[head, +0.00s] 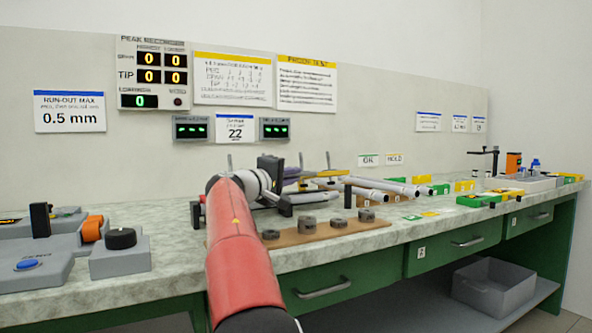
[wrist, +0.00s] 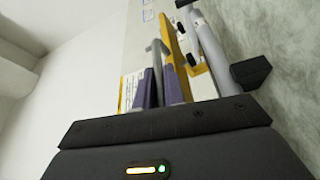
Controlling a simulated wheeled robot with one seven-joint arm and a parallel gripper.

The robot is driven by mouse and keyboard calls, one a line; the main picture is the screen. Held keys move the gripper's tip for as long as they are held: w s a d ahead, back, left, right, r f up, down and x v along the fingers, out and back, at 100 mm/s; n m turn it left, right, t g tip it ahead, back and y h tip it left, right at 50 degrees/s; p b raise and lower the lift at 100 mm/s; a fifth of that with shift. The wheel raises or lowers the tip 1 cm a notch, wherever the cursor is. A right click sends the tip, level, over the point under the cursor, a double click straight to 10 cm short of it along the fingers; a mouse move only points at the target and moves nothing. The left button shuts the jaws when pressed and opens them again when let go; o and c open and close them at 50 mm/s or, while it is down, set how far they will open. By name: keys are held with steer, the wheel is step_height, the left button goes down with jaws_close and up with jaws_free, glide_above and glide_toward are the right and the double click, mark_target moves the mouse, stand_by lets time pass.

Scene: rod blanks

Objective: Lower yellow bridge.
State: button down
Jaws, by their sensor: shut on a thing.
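The yellow bridge (head: 323,174) is a thin yellow bar above the bench, in the middle of the head view. In the wrist view it is a long yellow strip (wrist: 173,43) running away from the jaws. My gripper (head: 298,171) is at its near end. Its purple fingers (wrist: 160,88) are shut, with a grey upright between them beside the yellow strip. The exact contact is partly hidden. Pale grey rods (head: 378,184) lie below and right of the bridge; one rod (wrist: 208,45) runs beside it in the wrist view.
A brown board (head: 330,231) with several grey round weights stands in front of my gripper. A black block (wrist: 250,72) sits by the rod. Grey devices (head: 120,255) fill the left bench; green and yellow blocks (head: 480,200) and a tray stand right.

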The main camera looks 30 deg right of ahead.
steer(key=shift+s+a+f+b, duration=0.15)
steer(key=shift+f+b, duration=0.35)
steer(key=shift+f, duration=0.35)
steer(key=c, duration=1.8)
jaws_free()
steer(key=shift+o, duration=0.2)
steer(key=b+v, duration=0.1)
steer(key=v, duration=0.6)
steer(key=shift+s+a+f, duration=0.15)
steer(key=shift+a, duration=0.25)
